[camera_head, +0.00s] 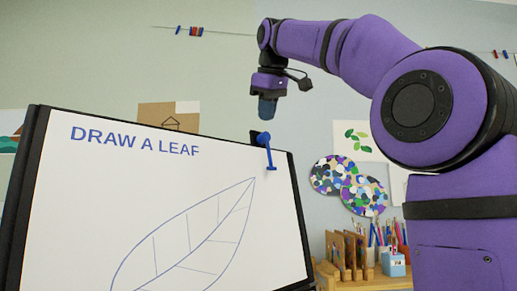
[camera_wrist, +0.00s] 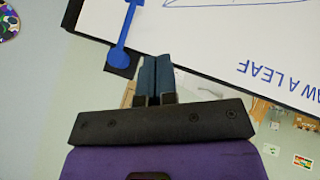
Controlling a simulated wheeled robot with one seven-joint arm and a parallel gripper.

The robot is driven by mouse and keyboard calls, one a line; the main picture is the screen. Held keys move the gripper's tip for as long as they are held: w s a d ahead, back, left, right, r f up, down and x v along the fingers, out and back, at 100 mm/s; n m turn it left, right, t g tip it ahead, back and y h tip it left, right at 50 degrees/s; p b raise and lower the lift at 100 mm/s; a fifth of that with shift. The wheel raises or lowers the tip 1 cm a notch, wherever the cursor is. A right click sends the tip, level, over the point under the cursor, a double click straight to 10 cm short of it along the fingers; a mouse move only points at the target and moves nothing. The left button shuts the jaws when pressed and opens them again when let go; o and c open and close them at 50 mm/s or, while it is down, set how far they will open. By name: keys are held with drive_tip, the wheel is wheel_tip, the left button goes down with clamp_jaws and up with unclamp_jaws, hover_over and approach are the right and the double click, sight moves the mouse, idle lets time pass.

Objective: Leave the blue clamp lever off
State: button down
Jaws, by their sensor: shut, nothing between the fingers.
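The blue clamp lever (camera_head: 269,157) is on a dark clamp block at the upper right edge of the whiteboard (camera_head: 90,200). Its arm points down from the round pivot over the board's face, leaning slightly right, with a short bar at its end. In the wrist view the lever (camera_wrist: 128,28) runs from its pivot to the top edge of the picture. My gripper (camera_head: 267,112) is above the lever in the head view, apart from it. In the wrist view my gripper (camera_wrist: 155,62) has its two blue-grey fingers together, empty, to the right of the pivot.
The board reads "DRAW A LEAF" above a leaf outline and has a dark frame (camera_head: 30,185). At right, a wooden shelf (camera_head: 375,284) holds brushes and a blue-white cup (camera_head: 394,265). Round colourful palettes (camera_head: 362,195) hang on the wall. The space around my gripper looks clear.

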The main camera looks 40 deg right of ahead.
drive_tip(key=w+d+f, duration=0.5)
drive_tip(key=w+f, duration=0.2)
drive_tip(key=f, duration=0.1)
drive_tip(key=shift+d+f, duration=0.15)
drive_tip(key=shift+d, duration=0.1)
drive_tip(key=shift+d+f+n+h, duration=0.1)
drive_tip(key=shift+d+n+h, duration=0.2)
drive_tip(key=shift+h, duration=0.2)
idle(0.5)
drive_tip(key=w+d+r+n+t+h, duration=0.1)
drive_tip(key=d+r+n+t+h, duration=0.2)
drive_tip(key=d+n+t+h, duration=0.3)
drive_tip(key=shift+w+d+n+h, duration=0.25)
drive_tip(key=shift+d+n+h, duration=0.15)
drive_tip(key=shift+n+h, duration=0.7)
drive_tip(key=shift+d+r, duration=0.1)
drive_tip(key=shift+r, duration=0.15)
idle(0.4)
idle(0.3)
